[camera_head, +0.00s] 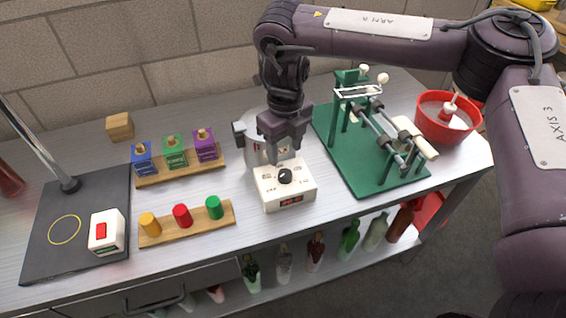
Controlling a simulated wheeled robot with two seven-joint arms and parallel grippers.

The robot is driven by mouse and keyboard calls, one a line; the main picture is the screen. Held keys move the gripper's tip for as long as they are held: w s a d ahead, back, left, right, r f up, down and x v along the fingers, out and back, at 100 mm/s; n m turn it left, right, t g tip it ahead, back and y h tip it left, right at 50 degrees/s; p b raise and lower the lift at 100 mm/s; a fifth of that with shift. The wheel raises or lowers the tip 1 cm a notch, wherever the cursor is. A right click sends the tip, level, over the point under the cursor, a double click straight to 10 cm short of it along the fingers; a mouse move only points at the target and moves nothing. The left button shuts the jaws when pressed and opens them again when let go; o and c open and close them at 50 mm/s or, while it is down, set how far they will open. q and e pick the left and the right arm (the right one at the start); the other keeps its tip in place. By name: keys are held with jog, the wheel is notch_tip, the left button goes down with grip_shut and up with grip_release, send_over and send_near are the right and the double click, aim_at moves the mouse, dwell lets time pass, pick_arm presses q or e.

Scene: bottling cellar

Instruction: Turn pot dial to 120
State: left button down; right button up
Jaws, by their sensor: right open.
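The pot (265,122) is a pale grey vessel at the middle of the bench, partly hidden behind my right gripper. In front of it is its white control box (270,203) with a small red display, too small to read. A round black dial (285,176) with markings around it sits on the box's top face. My right gripper (285,152) points down just above and behind the dial. It is open and holds nothing that I can see. Whether its fingertips touch the box or pot, I cannot tell. My left gripper is not in view.
A green stand with metal rods (360,170) and a red bowl (420,125) stand to the right. On the left are wooden racks with coloured blocks (175,155) and coloured cylinders (182,215), and a black plate (50,240) with a switch box (106,235). Bottles stand on a lower shelf.

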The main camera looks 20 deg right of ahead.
aim_at(285, 173)
notch_tip(285, 173, down, 7)
jog(key=shift+f, duration=0.2)
dwell(0.3)
